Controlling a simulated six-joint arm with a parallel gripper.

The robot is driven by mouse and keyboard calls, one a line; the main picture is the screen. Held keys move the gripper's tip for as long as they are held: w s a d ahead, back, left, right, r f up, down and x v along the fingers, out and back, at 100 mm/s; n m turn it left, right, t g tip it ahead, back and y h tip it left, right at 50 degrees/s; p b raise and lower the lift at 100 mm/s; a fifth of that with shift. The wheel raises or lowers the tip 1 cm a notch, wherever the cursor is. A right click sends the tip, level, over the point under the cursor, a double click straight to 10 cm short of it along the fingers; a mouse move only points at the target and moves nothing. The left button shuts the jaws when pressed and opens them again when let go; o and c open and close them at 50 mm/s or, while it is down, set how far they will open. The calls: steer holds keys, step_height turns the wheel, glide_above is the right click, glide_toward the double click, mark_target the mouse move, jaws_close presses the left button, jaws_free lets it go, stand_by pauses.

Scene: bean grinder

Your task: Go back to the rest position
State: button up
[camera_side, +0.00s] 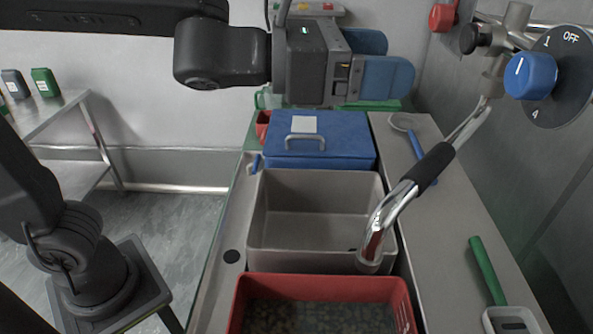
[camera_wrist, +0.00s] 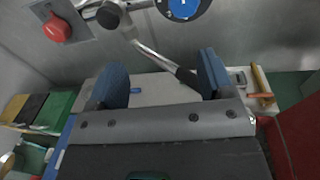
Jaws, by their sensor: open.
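My gripper (camera_side: 388,62) is at the top of the side view, held in the air above the blue lidded box. Its two blue fingers stand apart with nothing between them. In the wrist view my gripper (camera_wrist: 165,85) also shows both blue fingers spread wide and empty. The fingers point toward the grey wall with the blue dial (camera_side: 530,76) and the chrome tap-like pipe with a black grip (camera_side: 428,168). The dial shows at the top of the wrist view (camera_wrist: 183,8).
Below are the blue box (camera_side: 345,150) with a handle, an empty grey bin (camera_side: 262,215) and a red crate (camera_side: 400,295) holding dark beans. The chrome pipe reaches over the grey bin. A green-handled tool (camera_side: 486,270) lies on the right counter. A side table (camera_side: 60,110) stands left.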

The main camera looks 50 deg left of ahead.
steer(key=s+a+f+n+y, duration=0.1)
steer(key=a+f+n+y, duration=0.2)
steer(key=a+n, duration=0.4)
steer(key=s+a+f+n+g+y, duration=0.1)
steer(key=a+f+n+y, duration=0.25)
steer(key=n, duration=0.65)
steer(key=s+a+f+n+y, duration=0.1)
steer(key=a+f+n+y, duration=0.1)
steer(key=a+n+y, duration=0.35)
steer(key=s+a+f+n+g, duration=0.3)
steer(key=s+f+n, duration=0.1)
steer(key=n, duration=0.7)
steer(key=s+a+f+n+g+h, duration=0.1)
steer(key=s+f+n+g, duration=0.3)
steer(key=n, duration=0.6)
steer(key=s+a+f, duration=0.1)
steer(key=s, duration=0.1)
steer(key=shift+s+a+n, duration=0.35)
steer(key=shift+s+a, duration=0.05)
